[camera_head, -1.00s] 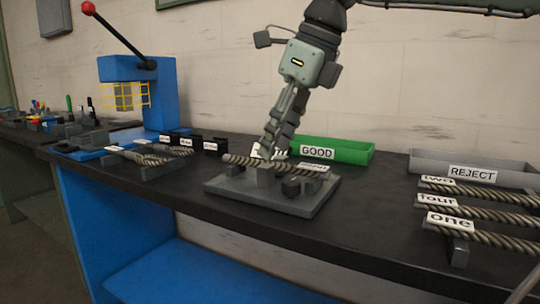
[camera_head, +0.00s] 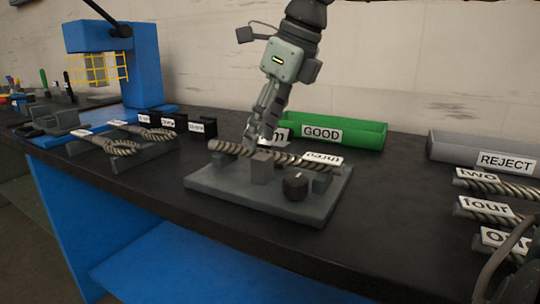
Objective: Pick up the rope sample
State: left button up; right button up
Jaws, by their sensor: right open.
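A twisted grey rope sample (camera_head: 232,148) lies across the supports of a grey test plate (camera_head: 225,187) on the black bench. A white tag (camera_head: 323,158) sits at its right end, its word hard to read. My right gripper (camera_head: 255,142) reaches down from above to the rope's left half, just behind it; its fingers are open. Whether they touch the rope is unclear. More rope samples tagged two (camera_head: 490,187), four (camera_head: 475,217) and one, partly covered, lie at the right.
A green GOOD bin (camera_head: 368,137) stands behind the plate, and a grey REJECT bin (camera_head: 450,148) at the right. A dark block (camera_head: 296,187) sits on the plate. Bare bench lies right of the plate.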

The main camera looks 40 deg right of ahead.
jog(key=shift+x, duration=1.35)
grip_shut()
jog(key=shift+w, duration=0.1)
